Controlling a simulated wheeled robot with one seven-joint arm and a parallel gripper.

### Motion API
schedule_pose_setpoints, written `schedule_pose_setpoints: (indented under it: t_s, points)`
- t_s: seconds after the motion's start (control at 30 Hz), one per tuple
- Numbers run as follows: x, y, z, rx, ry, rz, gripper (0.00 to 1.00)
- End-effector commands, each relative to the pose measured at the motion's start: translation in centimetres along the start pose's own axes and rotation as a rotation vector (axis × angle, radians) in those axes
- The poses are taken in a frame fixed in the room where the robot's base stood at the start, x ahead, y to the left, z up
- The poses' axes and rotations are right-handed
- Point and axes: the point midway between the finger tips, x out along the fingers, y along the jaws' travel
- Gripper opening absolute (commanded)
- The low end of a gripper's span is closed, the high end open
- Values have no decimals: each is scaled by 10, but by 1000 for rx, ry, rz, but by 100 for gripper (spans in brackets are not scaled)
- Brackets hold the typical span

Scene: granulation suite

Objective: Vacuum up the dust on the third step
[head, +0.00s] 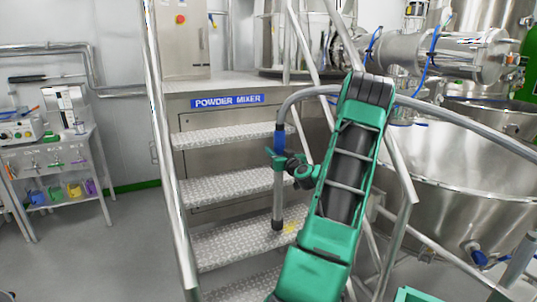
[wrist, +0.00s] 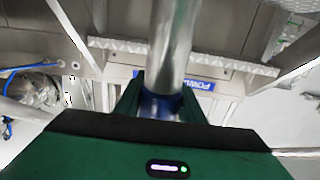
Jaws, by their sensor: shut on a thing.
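My gripper (head: 281,155) is shut on the blue collar of a grey vacuum wand (head: 278,193) in the head view. The wand hangs upright, its nozzle low over the right part of a tread plate step (head: 235,243), the second visible up from the picture's bottom. I cannot tell whether the nozzle touches it. A small yellowish dust patch (head: 292,228) lies on this step just right of the nozzle, partly hidden by my arm. A grey hose (head: 309,91) arches from the wand's top to the right. In the wrist view the wand (wrist: 170,45) rises between my fingers.
Metal handrails (head: 166,130) flank the stairs, and my arm reaches close to the right one. A blue POWDER MIXER sign (head: 228,101) sits below the top platform. A large steel bowl (head: 455,180) stands right, a bench (head: 55,160) left. Floor between bench and stairs is clear.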

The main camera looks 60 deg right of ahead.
Motion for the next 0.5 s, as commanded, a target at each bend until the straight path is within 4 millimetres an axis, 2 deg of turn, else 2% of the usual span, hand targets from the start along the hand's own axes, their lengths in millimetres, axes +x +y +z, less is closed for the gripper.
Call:
schedule_pose_setpoints:
  t_s: [0.5]
  points:
    - [1,30,-1,-1,2,0,13]
